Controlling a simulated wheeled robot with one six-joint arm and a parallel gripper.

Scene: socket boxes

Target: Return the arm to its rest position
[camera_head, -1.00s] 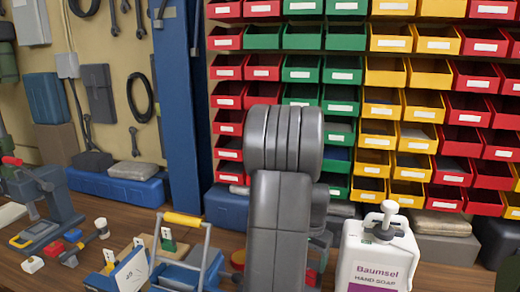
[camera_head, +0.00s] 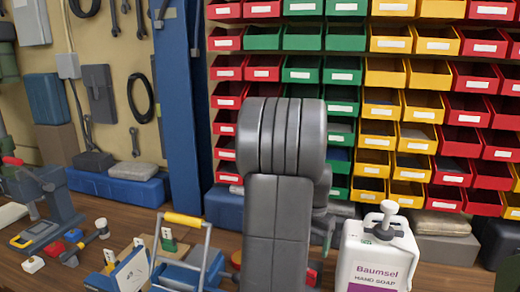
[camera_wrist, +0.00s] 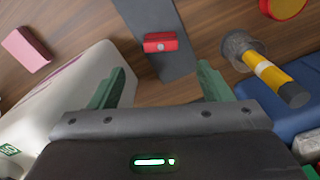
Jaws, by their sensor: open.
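My arm (camera_head: 278,225) stands in the middle of the head view, its thick grey joint in front of the bins. Below the fingers are the wooden bench, a dark grey strip and a red block (camera_wrist: 160,42) on that strip. The block is apart from the fingers.
A white soap bottle (camera_head: 378,255) stands close to the right of my arm. A blue toolbox (camera_head: 185,272) with a yellow handle is at its left. Red, green and yellow bins (camera_head: 382,135) fill the back. In the wrist view, a yellow-banded tool (camera_wrist: 268,72) lies right of the fingers.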

